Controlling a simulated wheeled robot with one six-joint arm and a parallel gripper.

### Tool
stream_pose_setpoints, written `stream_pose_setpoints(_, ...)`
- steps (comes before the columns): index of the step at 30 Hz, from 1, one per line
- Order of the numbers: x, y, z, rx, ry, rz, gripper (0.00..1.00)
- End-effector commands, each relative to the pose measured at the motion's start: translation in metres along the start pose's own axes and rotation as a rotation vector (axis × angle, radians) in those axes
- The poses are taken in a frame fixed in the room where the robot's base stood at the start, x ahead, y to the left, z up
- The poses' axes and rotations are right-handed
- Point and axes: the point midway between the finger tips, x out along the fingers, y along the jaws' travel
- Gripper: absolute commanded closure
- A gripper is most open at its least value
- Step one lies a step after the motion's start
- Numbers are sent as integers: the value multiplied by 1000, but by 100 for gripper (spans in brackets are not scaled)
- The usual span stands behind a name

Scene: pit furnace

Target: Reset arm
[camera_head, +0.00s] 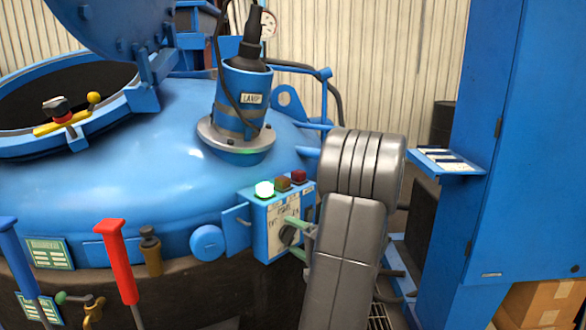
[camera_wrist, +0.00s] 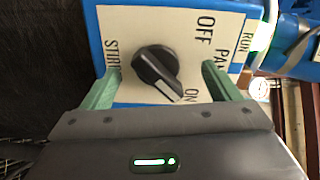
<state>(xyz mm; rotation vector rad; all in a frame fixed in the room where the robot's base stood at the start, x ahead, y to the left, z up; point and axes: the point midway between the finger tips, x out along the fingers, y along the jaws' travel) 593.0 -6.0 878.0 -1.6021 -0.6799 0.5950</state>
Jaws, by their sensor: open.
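My gripper (camera_head: 296,238) has two green fingers and is open at the front of the blue control box (camera_head: 262,242). In the wrist view, the fingers of my gripper (camera_wrist: 163,72) stand on either side of a black rotary knob (camera_wrist: 155,68), with gaps between them and the knob. The knob's white mark points toward the word ON on the pale label plate (camera_wrist: 225,22). In the head view the knob (camera_head: 288,235) sits between the fingers. My grey arm hides the box's right side.
A green lamp (camera_head: 264,189) glows on the box, beside dark amber and red ones. The blue furnace vessel (camera_head: 150,170) fills the left, its lid (camera_head: 110,25) raised. Red (camera_head: 118,262) and blue levers stand in front. A blue cabinet (camera_head: 530,150) with a small shelf (camera_head: 447,162) is right.

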Motion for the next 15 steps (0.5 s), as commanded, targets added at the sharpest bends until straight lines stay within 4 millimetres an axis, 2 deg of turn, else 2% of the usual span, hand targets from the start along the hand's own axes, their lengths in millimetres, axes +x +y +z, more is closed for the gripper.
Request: stream_pose_setpoints(15, 0, -2, 1, -363, 0, 1, 17)
